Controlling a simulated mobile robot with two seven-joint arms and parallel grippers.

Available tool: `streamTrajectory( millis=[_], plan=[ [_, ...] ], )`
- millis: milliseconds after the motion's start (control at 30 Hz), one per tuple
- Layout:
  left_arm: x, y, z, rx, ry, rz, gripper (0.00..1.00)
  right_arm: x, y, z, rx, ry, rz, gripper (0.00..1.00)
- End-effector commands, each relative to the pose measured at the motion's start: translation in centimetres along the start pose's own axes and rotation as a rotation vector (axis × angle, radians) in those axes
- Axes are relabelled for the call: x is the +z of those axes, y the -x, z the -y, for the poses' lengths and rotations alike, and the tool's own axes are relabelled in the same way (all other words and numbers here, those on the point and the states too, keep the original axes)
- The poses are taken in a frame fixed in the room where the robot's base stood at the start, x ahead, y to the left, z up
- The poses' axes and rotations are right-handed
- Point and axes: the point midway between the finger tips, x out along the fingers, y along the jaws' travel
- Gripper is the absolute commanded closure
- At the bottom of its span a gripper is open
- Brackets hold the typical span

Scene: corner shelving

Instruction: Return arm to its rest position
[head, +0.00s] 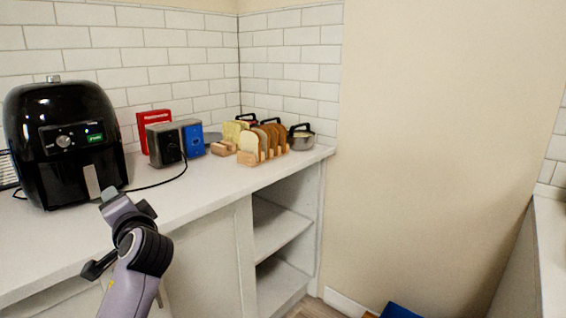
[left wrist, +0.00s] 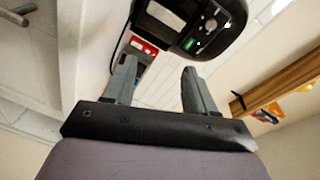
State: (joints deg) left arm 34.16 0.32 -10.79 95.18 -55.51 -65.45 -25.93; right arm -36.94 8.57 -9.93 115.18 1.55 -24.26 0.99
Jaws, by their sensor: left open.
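My left arm rises from the bottom of the head view at the left, in front of the counter. Its purple and black end overlaps the counter's front edge below the air fryer, and the fingers are hard to make out there. In the left wrist view my left gripper (left wrist: 158,72) has its two grey fingers apart with nothing between them. The black air fryer (head: 65,145) stands on the counter beyond the arm; it also shows, rotated, at the top of the left wrist view (left wrist: 195,22). My right gripper is in neither view.
The white counter (head: 215,180) runs along the tiled wall. A red box (head: 152,118), a grey appliance (head: 165,146) with a cord, a blue box (head: 192,138), a wooden rack with bread slices (head: 262,143) and a pot (head: 301,138) stand on it. Open shelves (head: 280,228) are below, right of the arm.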

Motion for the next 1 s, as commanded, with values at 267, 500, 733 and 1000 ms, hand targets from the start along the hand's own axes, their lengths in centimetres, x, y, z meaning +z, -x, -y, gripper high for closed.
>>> streamTrajectory(
  millis=[267,500,733,1000],
  plan=[
    [3.8,3.7,-12.2,0.296,0.09,-0.154,0.44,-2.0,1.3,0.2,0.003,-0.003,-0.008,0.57],
    [8.8,10.3,-20.4,0.568,0.254,-0.219,0.44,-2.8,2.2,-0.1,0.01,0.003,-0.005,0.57],
    [14.3,18.4,-24.9,0.812,0.465,-0.201,0.44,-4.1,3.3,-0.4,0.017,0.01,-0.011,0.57],
    [19.6,26.6,-26.0,1.005,0.716,-0.109,0.44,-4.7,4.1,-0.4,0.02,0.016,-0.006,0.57]
  ],
)
